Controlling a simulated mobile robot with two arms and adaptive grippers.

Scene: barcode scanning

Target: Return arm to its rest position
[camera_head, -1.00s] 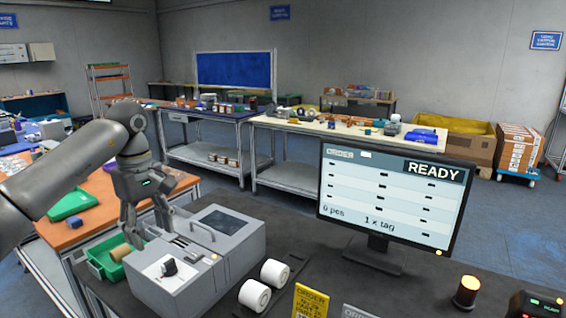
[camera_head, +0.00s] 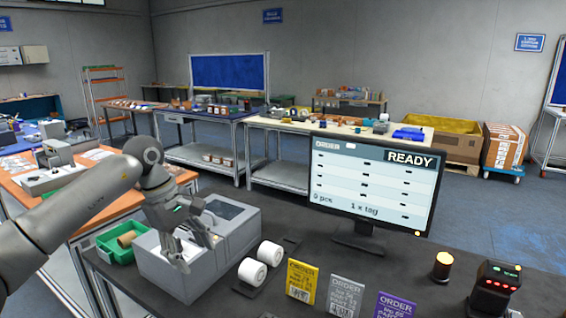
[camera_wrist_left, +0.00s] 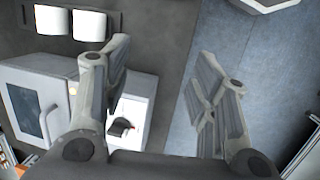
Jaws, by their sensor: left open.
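My left gripper (camera_head: 190,250) is open and empty, over the front of a grey box-shaped machine (camera_head: 228,262) on the dark table. In the left wrist view the two fingers (camera_wrist_left: 160,90) stand wide apart with nothing between them. My left arm reaches in from the left edge in the head view. My right gripper is not in view.
Two white rolls (camera_head: 262,264) stand right of the machine. A monitor (camera_head: 372,185) reads READY. Order cards (camera_head: 302,281), an amber lamp (camera_head: 441,266) and a scanner-like device (camera_head: 497,285) stand along the table.

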